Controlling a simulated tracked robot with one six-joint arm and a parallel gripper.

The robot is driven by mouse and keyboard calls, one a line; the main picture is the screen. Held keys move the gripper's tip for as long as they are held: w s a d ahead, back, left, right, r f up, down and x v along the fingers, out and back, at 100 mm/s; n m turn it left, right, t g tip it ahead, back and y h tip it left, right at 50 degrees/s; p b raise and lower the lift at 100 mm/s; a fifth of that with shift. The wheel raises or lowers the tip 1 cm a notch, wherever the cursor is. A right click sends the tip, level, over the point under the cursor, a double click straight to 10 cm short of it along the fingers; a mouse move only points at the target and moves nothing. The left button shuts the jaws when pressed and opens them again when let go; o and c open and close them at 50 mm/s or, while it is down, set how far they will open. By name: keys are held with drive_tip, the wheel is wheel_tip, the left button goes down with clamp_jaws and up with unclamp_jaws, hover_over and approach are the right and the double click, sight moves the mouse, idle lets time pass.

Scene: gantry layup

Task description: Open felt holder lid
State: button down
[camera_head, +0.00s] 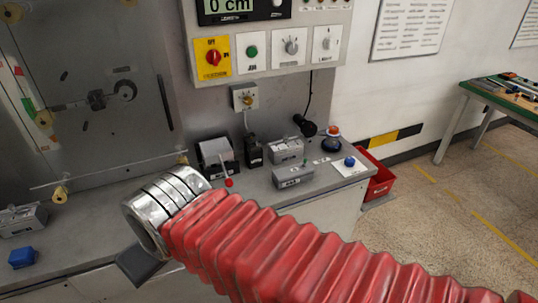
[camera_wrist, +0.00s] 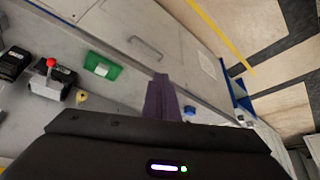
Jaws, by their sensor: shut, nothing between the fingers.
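I cannot tell for certain which object is the felt holder. In the head view, a dark box with a slanted lid (camera_head: 216,155) and a red-tipped lever (camera_head: 229,183) stands on the grey counter (camera_head: 255,195). Two small grey labelled boxes, a rear one (camera_head: 286,150) and a front one (camera_head: 293,176), stand to its right. In the wrist view, my gripper (camera_wrist: 161,80) shows as a narrow purple-grey shape, shut and empty. A green tray (camera_wrist: 103,66) with a pale item lies to its left. A red-knobbed device (camera_wrist: 50,72) is further left. My fingertips are hidden in the head view.
A control panel (camera_head: 270,45) hangs above the counter. A blue knob (camera_head: 350,161) sits near the counter's right end, beside a red bin (camera_head: 379,178) on the floor. A blue block (camera_head: 22,257) is at far left. A green-topped table (camera_head: 505,88) stands at right across open floor.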

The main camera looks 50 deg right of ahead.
drive_tip(key=w+a+f+m+g+y, duration=0.2)
drive_tip(key=w+f+m+y, duration=0.2)
drive_tip(key=f+m+y, duration=0.45)
drive_tip(key=w+d+r+m+t, duration=0.1)
drive_tip(key=w+d+m+t, duration=0.85)
drive_tip(key=d+m, duration=0.45)
drive_tip(key=s+d+f+m+t+h, duration=0.1)
drive_tip(key=d+m+h, duration=0.3)
drive_tip(key=d, duration=0.4)
drive_tip(key=s+d+f+m+t+h, duration=0.1)
drive_tip(key=d+m+h, duration=0.3)
drive_tip(key=d, duration=0.4)
drive_tip(key=s+d+f+m+t+h, duration=0.2)
drive_tip(key=s+d+f+m+h, duration=0.1)
drive_tip(key=d, duration=0.6)
drive_tip(key=shift+s+d+f+m+h, duration=0.1)
drive_tip(key=shift+s+f+m+h, duration=0.1)
drive_tip(key=shift+m+h, duration=0.55)
drive_tip(key=s+d+f+m+h, duration=0.1)
drive_tip(key=s+d, duration=0.1)
drive_tip(key=s+d+f+m+g+h, duration=0.1)
drive_tip(key=d+m+h, duration=0.1)
drive_tip(key=s+d+f+m+h, duration=0.1)
drive_tip(key=s+d, duration=0.1)
drive_tip(key=d, duration=0.1)
drive_tip(key=shift+s+m, duration=0.3)
drive_tip(key=shift+s, duration=0.05)
